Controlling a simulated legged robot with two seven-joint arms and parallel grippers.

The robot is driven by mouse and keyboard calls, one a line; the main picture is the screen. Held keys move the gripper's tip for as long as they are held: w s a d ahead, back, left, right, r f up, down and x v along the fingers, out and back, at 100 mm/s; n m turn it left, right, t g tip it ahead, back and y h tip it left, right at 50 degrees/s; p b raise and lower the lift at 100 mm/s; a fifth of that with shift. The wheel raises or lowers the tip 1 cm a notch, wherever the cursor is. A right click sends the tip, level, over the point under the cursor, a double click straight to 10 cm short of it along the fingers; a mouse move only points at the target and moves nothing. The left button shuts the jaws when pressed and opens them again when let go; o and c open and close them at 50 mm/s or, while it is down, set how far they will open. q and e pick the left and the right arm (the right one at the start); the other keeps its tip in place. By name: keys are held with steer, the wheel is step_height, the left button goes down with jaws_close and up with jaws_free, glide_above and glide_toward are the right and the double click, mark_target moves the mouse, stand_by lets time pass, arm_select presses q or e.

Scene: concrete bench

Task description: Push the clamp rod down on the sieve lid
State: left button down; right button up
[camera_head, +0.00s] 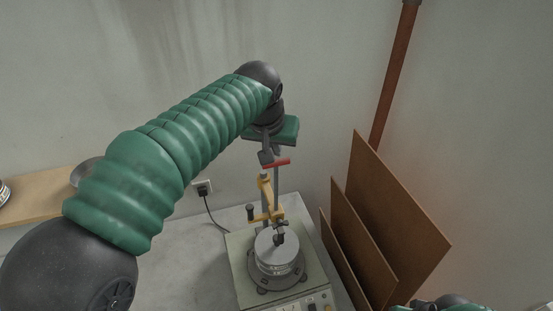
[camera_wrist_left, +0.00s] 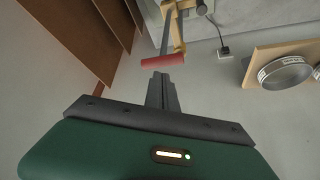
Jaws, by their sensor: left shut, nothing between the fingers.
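The sieve lid (camera_head: 266,243) is a round grey cover on top of a short metal sieve stack (camera_head: 277,268). A dark fitting (camera_head: 280,238) sits on its middle. The clamp rod (camera_head: 277,184) stands upright above it, with a red crossbar (camera_head: 277,162) at its top and a yellow bracket (camera_head: 265,188) beside it. My left gripper (camera_head: 265,158) is shut and empty, fingers pointing down next to the red crossbar. In the left wrist view the closed fingertips (camera_wrist_left: 160,77) are close to the red crossbar (camera_wrist_left: 163,61); I cannot tell whether they touch.
The sieve stack stands on a pale shaker base (camera_head: 242,277) on the concrete bench (camera_head: 180,265). Brown boards (camera_head: 385,215) lean at the right. A wooden shelf (camera_head: 35,195) holds metal pans at the left. A socket (camera_head: 203,187) with a cable is on the wall.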

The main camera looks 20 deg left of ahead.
mark_target(276, 179)
arm_select(q)
steer(key=shift+d, duration=0.15)
steer(key=shift+f, duration=0.3)
steer(key=shift+s+f+b, duration=0.1)
steer(key=shift+f+b, duration=0.65)
steer(key=shift+b, duration=0.1)
steer(key=shift+f+b, duration=3.2)
steer(key=shift+f, duration=0.9)
step_height(276, 179, up, 7)
steer(key=p, duration=0.6)
steer(key=shift+r, duration=0.2)
steer(key=shift+f, duration=0.1)
